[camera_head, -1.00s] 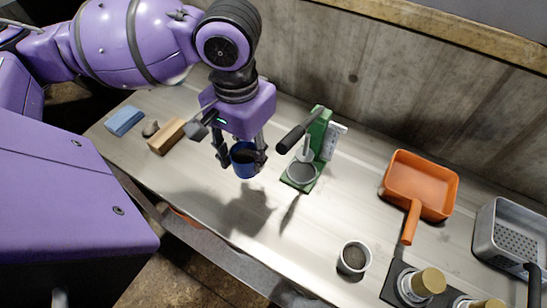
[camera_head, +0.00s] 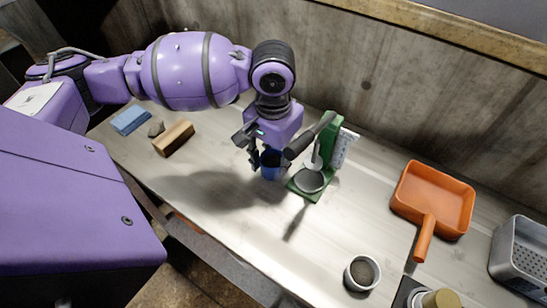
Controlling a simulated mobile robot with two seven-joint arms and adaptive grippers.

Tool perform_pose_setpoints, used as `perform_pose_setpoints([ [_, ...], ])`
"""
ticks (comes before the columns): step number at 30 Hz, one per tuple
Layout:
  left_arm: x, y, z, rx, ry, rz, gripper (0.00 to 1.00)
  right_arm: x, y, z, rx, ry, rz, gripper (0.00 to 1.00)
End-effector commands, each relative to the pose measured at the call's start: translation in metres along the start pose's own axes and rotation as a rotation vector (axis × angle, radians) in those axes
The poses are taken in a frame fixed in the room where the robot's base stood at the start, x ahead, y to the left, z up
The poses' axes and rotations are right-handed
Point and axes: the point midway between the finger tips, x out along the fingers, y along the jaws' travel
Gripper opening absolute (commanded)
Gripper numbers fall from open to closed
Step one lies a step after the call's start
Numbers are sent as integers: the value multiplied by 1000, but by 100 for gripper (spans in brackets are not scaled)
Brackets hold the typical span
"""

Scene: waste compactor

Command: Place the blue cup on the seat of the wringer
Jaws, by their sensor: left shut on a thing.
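The blue cup (camera_head: 270,171) is held upright between the fingers of my left gripper (camera_head: 269,160), which is shut on it. The green wringer (camera_head: 331,140) stands just to the right of the cup, with a round grey seat (camera_head: 310,181) low at its front and a dark lever handle (camera_head: 311,135) sticking out to the left above it. The cup is beside the seat, to its left, not over it. I cannot tell exactly how high the cup is above the bench. My right gripper is not in view.
A white cup with dark contents (camera_head: 362,273) stands at the front of the metal bench (camera_head: 225,200). An orange dustpan (camera_head: 433,200) and a grey perforated bin (camera_head: 520,255) are to the right. A wooden block (camera_head: 174,139) and a blue sponge (camera_head: 130,120) lie at the left.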

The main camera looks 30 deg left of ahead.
Motion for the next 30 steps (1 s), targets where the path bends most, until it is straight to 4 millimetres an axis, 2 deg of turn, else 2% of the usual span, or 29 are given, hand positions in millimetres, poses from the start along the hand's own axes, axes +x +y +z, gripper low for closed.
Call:
perform_pose_setpoints([
  [7, 2, 0, 0, 0, 0, 0, 9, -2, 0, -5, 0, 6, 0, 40],
  [8, 2, 0, 0, 0, 0, 0, 42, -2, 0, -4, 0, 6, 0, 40],
  [12, 2, 0, 0, 0, -1, 0, 56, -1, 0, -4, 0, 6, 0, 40],
  [23, -2, 0, 0, 1, 1, -1, 56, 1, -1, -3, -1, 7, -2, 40],
  [26, -17, 0, 0, 1, 3, -1, 56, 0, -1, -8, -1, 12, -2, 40],
  [30, -47, 0, -1, 1, 6, -1, 56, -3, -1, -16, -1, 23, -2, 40],
])
